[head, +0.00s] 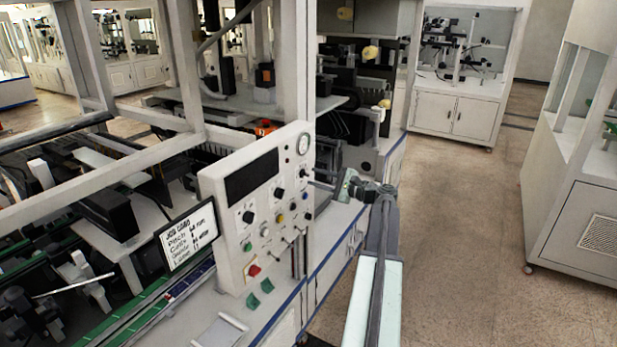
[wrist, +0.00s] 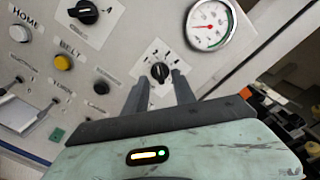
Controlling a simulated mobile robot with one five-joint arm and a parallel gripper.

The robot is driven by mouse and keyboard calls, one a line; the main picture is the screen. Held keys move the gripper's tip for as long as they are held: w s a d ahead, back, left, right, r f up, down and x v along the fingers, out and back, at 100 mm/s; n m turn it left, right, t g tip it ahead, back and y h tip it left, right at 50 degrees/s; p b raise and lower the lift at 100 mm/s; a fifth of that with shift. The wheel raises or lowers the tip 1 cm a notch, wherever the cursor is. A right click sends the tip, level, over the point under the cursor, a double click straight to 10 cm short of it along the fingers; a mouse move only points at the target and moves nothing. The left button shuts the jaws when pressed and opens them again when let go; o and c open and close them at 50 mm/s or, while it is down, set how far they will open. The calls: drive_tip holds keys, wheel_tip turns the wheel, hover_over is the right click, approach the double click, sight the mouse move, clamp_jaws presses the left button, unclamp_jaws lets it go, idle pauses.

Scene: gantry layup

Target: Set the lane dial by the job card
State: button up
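The white job card (head: 187,236) stands in a dark frame left of the control panel (head: 225,215) in the head view; its text is too small to read surely. A black dial (wrist: 160,71) with a white pointer and small marks around it sits below the round gauge; no "lane" label is legible. My gripper (wrist: 161,80) is open, its two dark fingers pointing at this dial, one tip to each side of its lower part. I cannot tell whether they touch it. In the head view my gripper (head: 318,183) is at the panel's right edge.
Another black dial (wrist: 87,12) is at the upper left, and a pressure gauge (wrist: 209,25) is close above right. HOME (wrist: 20,33) and BELT (wrist: 63,62) buttons and small toggles lie left. In the head view, open floor (head: 460,220) lies right of the bench.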

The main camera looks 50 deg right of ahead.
sight(305, 174)
drive_tip(key=shift+x, duration=1.3)
drive_tip(key=shift+a, duration=0.15)
clamp_jaws()
drive_tip(key=shift+s+n, duration=0.1)
drive_tip(key=shift+n, duration=0.2)
drive_tip(key=n, duration=0.3)
drive_tip(key=shift+n, duration=1.7)
drive_tip(key=shift+f, duration=0.1)
unclamp_jaws()
